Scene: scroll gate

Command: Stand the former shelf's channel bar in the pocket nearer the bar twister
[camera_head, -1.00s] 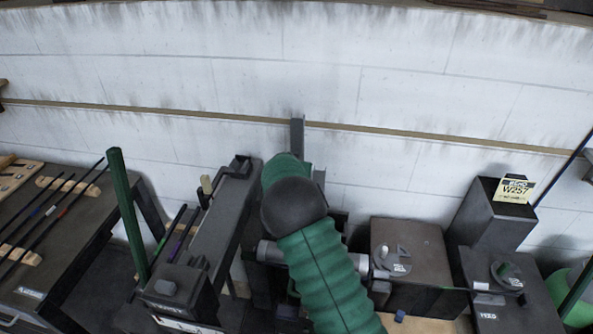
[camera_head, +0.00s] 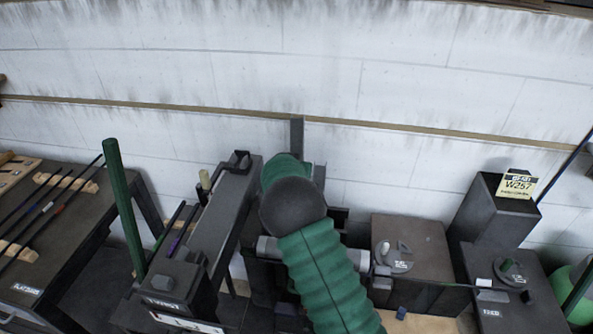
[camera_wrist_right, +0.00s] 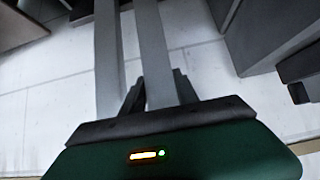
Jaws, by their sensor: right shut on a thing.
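A grey bar (camera_head: 297,137) stands upright behind my green right arm in the head view; its lower end is hidden by the arm. In the right wrist view two grey strips run away from my right gripper (camera_wrist_right: 160,88). The gripper is shut on the right strip, the channel bar (camera_wrist_right: 155,45); the other strip (camera_wrist_right: 106,60) passes beside the left finger. My left gripper is not in view.
A dark machine with a long inclined beam (camera_head: 222,215) stands left of my arm, with a green pole (camera_head: 125,205) beside it. A bench (camera_head: 60,235) with thin rods is at far left. Dark boxes (camera_head: 415,240) and a W257-tagged machine (camera_head: 497,215) stand right. A pale wall closes the back.

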